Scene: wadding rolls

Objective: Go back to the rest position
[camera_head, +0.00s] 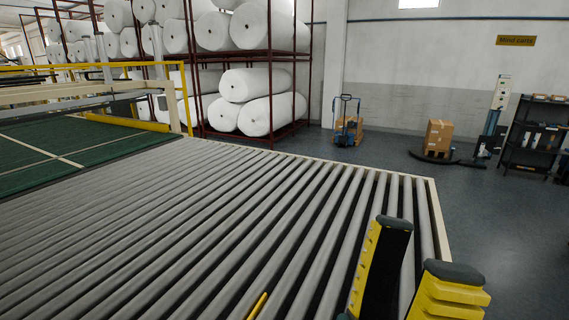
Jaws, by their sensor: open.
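My gripper (424,247) shows at the lower right of the head view, close to the camera. Its two yellow fingers with dark tips point upward and stand apart, with nothing seen between them. It shows in front of the right end of the roller conveyor (200,215). The rest of my arm is below the picture or hidden. The conveyor's grey rollers are bare. A thin yellow piece (258,305) shows at the bottom edge; I cannot tell what it is.
White wadding rolls (262,114) lie on a dark red rack (270,75) at the back. A green belt (45,158) adjoins the rollers at left. A pallet jack (347,122), cardboard boxes (438,136) and a black shelf (535,137) stand beyond the conveyor. The floor at right is mostly clear.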

